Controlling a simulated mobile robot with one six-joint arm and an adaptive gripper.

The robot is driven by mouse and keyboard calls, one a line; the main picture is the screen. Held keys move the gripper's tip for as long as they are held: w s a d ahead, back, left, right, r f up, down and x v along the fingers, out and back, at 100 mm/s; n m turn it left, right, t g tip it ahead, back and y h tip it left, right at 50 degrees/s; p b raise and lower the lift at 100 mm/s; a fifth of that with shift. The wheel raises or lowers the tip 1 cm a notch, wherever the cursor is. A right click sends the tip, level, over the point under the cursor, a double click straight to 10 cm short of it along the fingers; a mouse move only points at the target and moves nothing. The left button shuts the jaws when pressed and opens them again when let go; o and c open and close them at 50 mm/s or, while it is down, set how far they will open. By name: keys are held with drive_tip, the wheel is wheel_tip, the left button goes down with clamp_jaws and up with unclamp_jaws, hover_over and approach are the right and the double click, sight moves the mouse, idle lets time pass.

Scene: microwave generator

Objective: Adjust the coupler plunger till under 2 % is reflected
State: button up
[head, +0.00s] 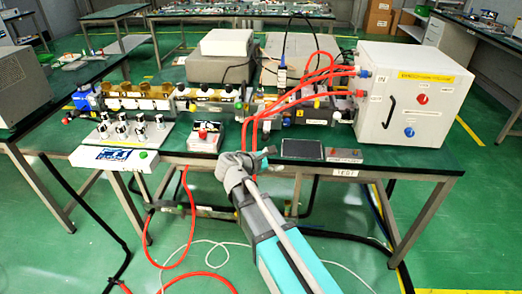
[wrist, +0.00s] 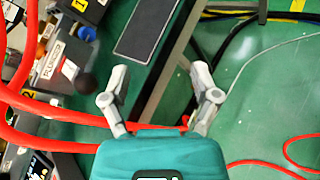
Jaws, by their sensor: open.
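In the wrist view a label reading PLUNGER (wrist: 50,60) is fixed to the equipment at the left. A dark round knob (wrist: 87,83) sits near it, outside my left finger. My gripper (wrist: 160,75) is open and empty, its fingers spread over the bench edge and floor. In the head view my gripper (head: 262,155) is at the front edge of the bench, in front of the waveguide row (head: 210,95). The plunger cannot be picked out clearly there. No reflected-power figure is readable in either view.
Red hoses (head: 300,85) loop from the white cabinet (head: 415,95) across the row, close to my gripper. A dark flat panel (head: 301,149) lies right of my gripper. A red-button box (head: 204,137) and a white console (head: 112,157) are to the left.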

sight(262, 139)
drive_tip(key=a+n+t+b, duration=0.4)
drive_tip(key=a+n+t, duration=0.1)
drive_tip(key=a, duration=0.7)
drive_tip(key=shift+r+n, duration=0.25)
drive_tip(key=shift+n, duration=0.55)
drive_tip(key=shift+w+d, duration=0.15)
drive_tip(key=shift+x, duration=6.8)
drive_tip(key=shift+d+r, duration=0.1)
clamp_jaws()
